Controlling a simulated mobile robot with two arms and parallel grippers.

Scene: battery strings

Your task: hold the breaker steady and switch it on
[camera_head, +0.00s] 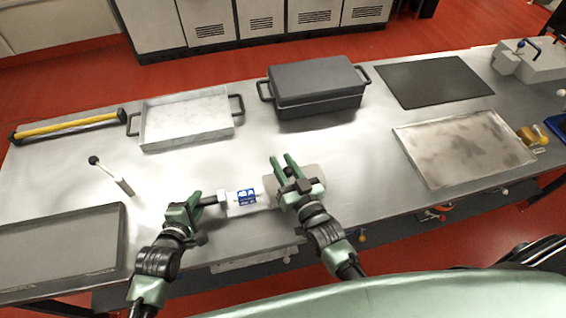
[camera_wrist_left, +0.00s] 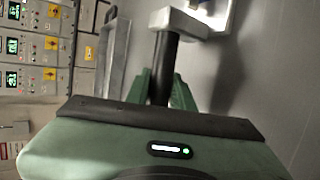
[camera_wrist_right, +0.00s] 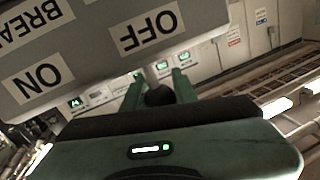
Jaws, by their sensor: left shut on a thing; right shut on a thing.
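The breaker (camera_wrist_right: 100,50) is a grey box with ON, OFF and partly cut-off BREAKER labels, tilted in the right wrist view. A pale stem near its OFF label ends in a dark knob (camera_wrist_right: 158,94). My right gripper (camera_head: 284,170) is shut on that knob. My left gripper (camera_head: 205,205) is shut on a black handle (camera_wrist_left: 163,70) with a grey block at its end. A white part with a blue label (camera_head: 246,197) lies between the grippers in the head view. My right gripper hides part of the breaker there.
A grey tray (camera_head: 122,240) lies at the left and a marbled tray (camera_head: 148,128) behind. A black lidded box (camera_head: 318,103) stands at the back. A stained plate (camera_head: 405,140) and dark mat (camera_head: 440,64) lie right.

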